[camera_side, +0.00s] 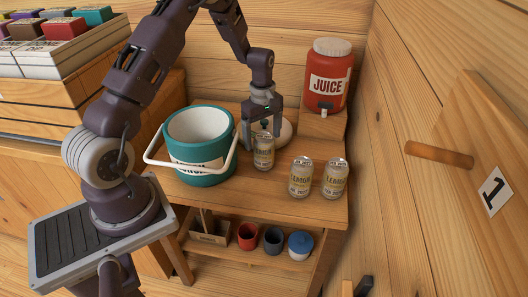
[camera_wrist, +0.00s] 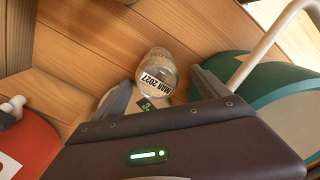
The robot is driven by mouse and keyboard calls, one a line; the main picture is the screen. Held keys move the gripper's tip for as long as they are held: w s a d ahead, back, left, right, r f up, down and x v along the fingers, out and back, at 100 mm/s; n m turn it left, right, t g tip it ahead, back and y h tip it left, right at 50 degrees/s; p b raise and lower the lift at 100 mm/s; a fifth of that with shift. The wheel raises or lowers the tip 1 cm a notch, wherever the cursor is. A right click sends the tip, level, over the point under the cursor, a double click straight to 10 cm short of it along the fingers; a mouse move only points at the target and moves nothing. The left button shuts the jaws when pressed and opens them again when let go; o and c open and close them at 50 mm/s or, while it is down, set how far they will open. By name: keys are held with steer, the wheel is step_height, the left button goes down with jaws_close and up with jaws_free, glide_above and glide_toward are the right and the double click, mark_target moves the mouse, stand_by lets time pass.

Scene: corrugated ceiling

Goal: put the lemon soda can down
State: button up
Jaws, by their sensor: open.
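A lemon soda can (camera_side: 263,152) with a yellow and silver label stands upright on the wooden table top, close to the right side of the teal bucket. My gripper (camera_side: 262,133) points down over it, fingers apart on either side of its upper part. In the wrist view a can end printed "MAR 2027" (camera_wrist: 158,76) shows between and beyond the spread fingertips (camera_wrist: 162,90). Contact between fingers and can cannot be made out. Two more lemon cans, one (camera_side: 300,177) and another (camera_side: 334,179), stand upright to the right, near the front edge.
The teal bucket (camera_side: 202,178) with a white handle is left of the gripper. A red juice dispenser (camera_side: 329,78) stands at the back right. A pale rounded object (camera_side: 285,134) is partly hidden behind the gripper. Cups (camera_side: 247,237) sit on the shelf below. A wooden wall closes the right side.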

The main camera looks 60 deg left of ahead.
steer(key=f, duration=0.5)
steer(key=shift+w+f, duration=0.2)
steer(key=shift+f, duration=0.15)
steer(key=shift+r, duration=0.1)
jaws_close()
